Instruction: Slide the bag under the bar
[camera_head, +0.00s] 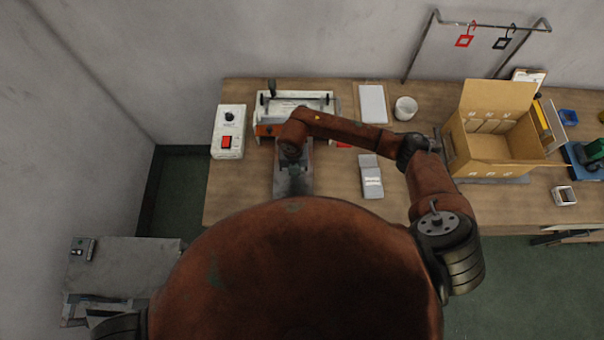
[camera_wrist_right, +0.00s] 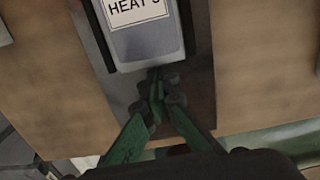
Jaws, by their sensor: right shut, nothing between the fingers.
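The sealer (camera_head: 325,103), a pale machine with a black lever and a crosswise bar (camera_head: 290,97), stands at the back left of the table. My right arm reaches over its front and hides part of it. My right gripper (camera_wrist_right: 160,92) is shut and empty; its tips are beside a light grey part (camera_wrist_right: 148,43) with a white label reading "HEAT S". I cannot tell whether they touch it. No bag shows clearly at the bar. A grey flat packet (camera_head: 370,178) with a white label lies right of my forearm; I cannot tell whether it is the bag. My left gripper is out of view.
A white control box (camera_head: 228,132) with a red switch stands left of the sealer. A white pad (camera_head: 373,103), a cup (camera_head: 405,108) and an open cardboard box (camera_head: 497,142) stand to the right. Red and black tags (camera_head: 464,40) hang from a rack behind.

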